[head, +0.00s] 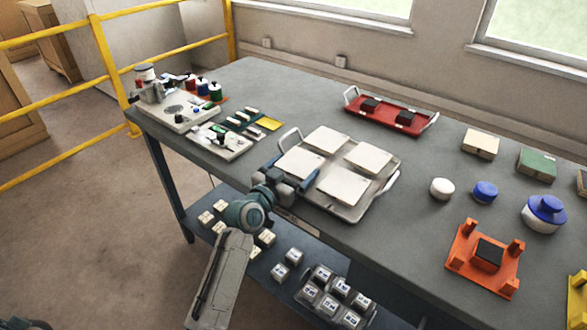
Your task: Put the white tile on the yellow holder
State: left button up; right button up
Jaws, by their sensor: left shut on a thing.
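Several white tiles lie on a light metal tray (352,215) with white handles, in the middle of the table. My left gripper (298,182) is at the tray's near left edge, shut on the nearest left white tile (300,162). The tile looks level and at about tray height; I cannot tell whether it is lifted. The fingers hide its front edge. The yellow holder (577,295) shows only in part at the right picture edge, with upright posts. My right gripper is not in view.
An orange holder (460,262) with a dark block stands left of the yellow one. A white disc (442,188), blue knob (485,191) and blue-white pot (543,214) stand behind it. A red tray (385,115) lies at the back. Instruments crowd the far left.

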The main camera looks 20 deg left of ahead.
pick_arm(q)
jog(key=o, duration=0.8)
jog(key=shift+f, duration=0.1)
jog(key=b+v, duration=0.1)
jog(key=v, duration=0.5)
jog(key=shift+d+f+b, duration=0.15)
jog(key=shift+f+b, duration=0.05)
jog(key=shift+b, duration=0.2)
jog(key=v, duration=0.5)
jog(key=shift+r, duration=0.15)
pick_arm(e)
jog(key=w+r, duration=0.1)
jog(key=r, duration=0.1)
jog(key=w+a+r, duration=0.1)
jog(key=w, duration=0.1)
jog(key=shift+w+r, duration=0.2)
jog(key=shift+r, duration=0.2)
